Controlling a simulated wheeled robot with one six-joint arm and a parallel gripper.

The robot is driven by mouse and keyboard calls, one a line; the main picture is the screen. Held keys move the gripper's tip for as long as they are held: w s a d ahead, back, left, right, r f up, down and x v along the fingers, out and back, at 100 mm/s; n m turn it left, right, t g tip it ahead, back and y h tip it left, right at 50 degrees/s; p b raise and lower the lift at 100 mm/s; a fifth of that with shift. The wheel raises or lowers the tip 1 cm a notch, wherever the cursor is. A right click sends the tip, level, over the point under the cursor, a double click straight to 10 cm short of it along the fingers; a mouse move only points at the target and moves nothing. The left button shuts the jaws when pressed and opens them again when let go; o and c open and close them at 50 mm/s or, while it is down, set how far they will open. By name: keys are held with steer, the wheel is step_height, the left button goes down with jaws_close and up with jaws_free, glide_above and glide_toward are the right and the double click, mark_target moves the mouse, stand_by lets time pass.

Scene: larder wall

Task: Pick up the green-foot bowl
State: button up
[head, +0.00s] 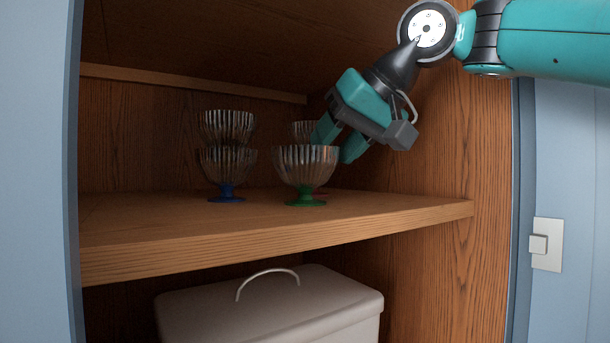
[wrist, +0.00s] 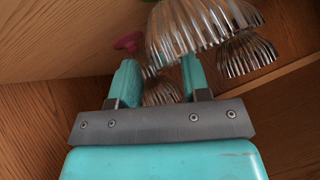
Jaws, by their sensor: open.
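The green-foot bowl (head: 306,165) is ribbed clear glass and stands upright near the shelf's front edge. It appears large at the top of the wrist view (wrist: 190,25), its foot mostly cut off. My gripper (head: 336,152) is open and empty, pointing down at the bowl's right rim. In the head view, one finger is at the rim and the other is to its right. In the wrist view my gripper (wrist: 157,70) has its right finger's tip overlapping the bowl's rim; I cannot tell whether they touch.
A pink-foot bowl (wrist: 160,92) stands behind, mostly hidden in the head view. Left are a blue-foot bowl (head: 227,162) and another glass bowl (head: 227,126) seemingly stacked on it. The cupboard's right wall (head: 440,150) is close. A lidded bin (head: 270,310) sits below the shelf (head: 150,225).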

steer(key=shift+x, duration=0.9)
jaws_close()
steer(key=shift+r, duration=0.15)
